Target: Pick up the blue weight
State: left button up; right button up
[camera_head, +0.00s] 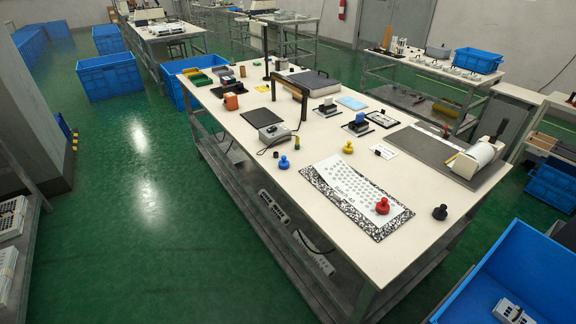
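The blue weight (283,162) stands upright on the white worktable (262,182), near its left long edge. It has a round base and a narrower knob on top, and nothing hides it. A red weight (382,206) stands on a white keypad film sheet (345,186), which lies over a black-and-white speckled board (388,226). A yellow weight (348,147) stands beyond the sheet, and a black weight (440,212) stands near the right edge. Neither of my grippers is in view.
A small grey device (275,133) with a cable lies beyond the blue weight. A tall dark frame with a brown bar (290,88) rises behind it. A dark cutting mat (435,148) and white roll (476,158) occupy the right side. Green floor (150,220) is clear left of the table.

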aim_at(283, 164)
jog(key=u, duration=1.1)
jog(key=i, duration=1.4)
jog(key=z, duration=2.85)
jog(key=i, duration=0.5)
jog(key=u, duration=0.05)
